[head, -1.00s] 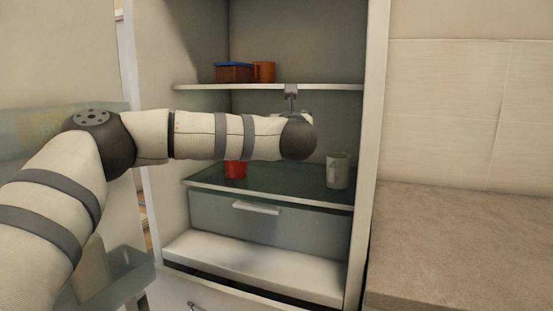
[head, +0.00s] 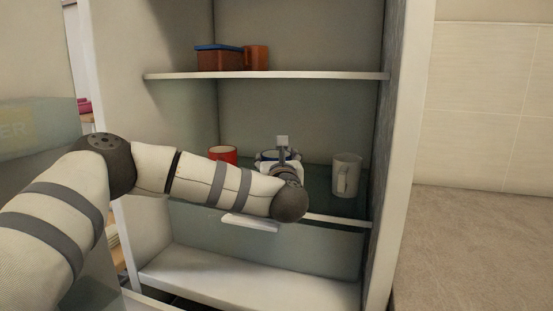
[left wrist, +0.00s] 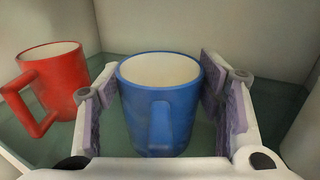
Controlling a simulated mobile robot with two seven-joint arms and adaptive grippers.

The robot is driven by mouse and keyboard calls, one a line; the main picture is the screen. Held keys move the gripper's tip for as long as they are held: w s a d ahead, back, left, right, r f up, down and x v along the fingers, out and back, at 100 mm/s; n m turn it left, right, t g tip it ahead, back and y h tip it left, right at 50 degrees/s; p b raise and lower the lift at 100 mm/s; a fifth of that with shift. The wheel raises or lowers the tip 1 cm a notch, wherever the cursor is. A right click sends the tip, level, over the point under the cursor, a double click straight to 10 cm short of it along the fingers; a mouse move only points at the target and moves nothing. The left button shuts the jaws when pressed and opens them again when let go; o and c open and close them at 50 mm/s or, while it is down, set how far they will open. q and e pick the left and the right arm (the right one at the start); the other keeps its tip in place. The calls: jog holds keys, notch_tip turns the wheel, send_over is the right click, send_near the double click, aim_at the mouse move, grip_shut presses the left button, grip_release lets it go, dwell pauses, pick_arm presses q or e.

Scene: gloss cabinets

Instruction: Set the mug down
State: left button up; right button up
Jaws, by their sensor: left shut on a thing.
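A blue mug (left wrist: 158,112) with a white inside stands upright between the fingers of my left gripper (left wrist: 157,88), its handle toward the wrist camera. My left gripper is shut on it. In the head view my left gripper (head: 278,158) is inside the cabinet at the middle shelf and hides most of the mug. The mug is at the glass shelf (left wrist: 110,150); I cannot tell whether its base touches. A red mug (head: 222,154) stands to its left and also shows in the left wrist view (left wrist: 52,80). A white mug (head: 346,174) stands to its right. My right gripper is not in view.
The cabinet's side wall (head: 398,150) is close right of the white mug. A stone counter (head: 490,240) lies outside at right.

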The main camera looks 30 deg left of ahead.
pick_arm(q)
jog(key=shift+s+d+r, duration=0.2)
jog(key=shift+f, duration=0.15)
jog(key=o, duration=1.5)
jog(key=shift+f, duration=0.15)
jog(key=shift+o, duration=0.2)
jog(key=shift+r, duration=0.25)
jog(key=v, duration=1.2)
jog(key=shift+f, duration=0.1)
